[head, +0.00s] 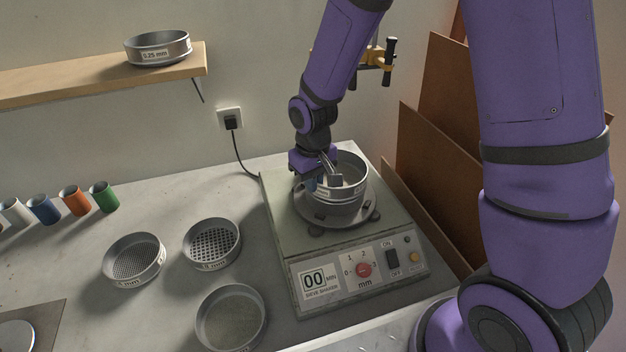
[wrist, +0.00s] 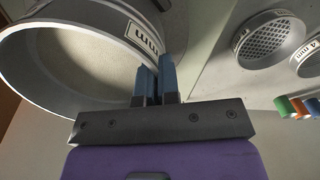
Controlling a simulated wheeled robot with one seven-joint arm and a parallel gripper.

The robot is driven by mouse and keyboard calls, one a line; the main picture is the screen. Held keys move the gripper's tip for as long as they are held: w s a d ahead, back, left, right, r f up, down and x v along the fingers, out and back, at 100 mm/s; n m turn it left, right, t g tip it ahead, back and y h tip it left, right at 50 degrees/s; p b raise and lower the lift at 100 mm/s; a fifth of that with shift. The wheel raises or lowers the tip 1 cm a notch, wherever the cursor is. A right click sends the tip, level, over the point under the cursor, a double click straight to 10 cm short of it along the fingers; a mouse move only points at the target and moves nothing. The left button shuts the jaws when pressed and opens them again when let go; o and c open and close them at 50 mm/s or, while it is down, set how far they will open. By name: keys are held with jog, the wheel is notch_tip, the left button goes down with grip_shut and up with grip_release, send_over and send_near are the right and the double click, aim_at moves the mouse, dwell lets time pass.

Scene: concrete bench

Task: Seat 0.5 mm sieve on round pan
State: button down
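A steel sieve (head: 352,167) is at the top of the stack on the shaker, with a label whose number is hidden in both views. In the wrist view the sieve (wrist: 62,42) fills the upper left. A lower steel ring (head: 345,213), apparently the round pan, shows under it on the shaker's round plate. I cannot tell whether the two are fully seated or slightly apart. My gripper (head: 325,181) is at the left-front of the sieve. In the wrist view its blue fingers (wrist: 157,78) are close together on the sieve's wall beside the label.
The sieve shaker (head: 285,228) reads 00 MIN. Two coarse sieves (head: 135,259) (head: 212,243) and a finer-looking one (head: 231,318) lie to its left. A 0.25 mm sieve (head: 158,47) sits on the shelf. Coloured cups (head: 75,200) stand far left; brown boards (head: 432,150) lean at right.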

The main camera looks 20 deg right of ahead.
jog(key=shift+f, duration=0.35)
dwell(0.3)
jog(key=c, duration=1.3)
grip_release()
jog(key=shift+o, duration=0.2)
notch_tip(320, 180, up, 11)
jog(key=shift+f, duration=0.1)
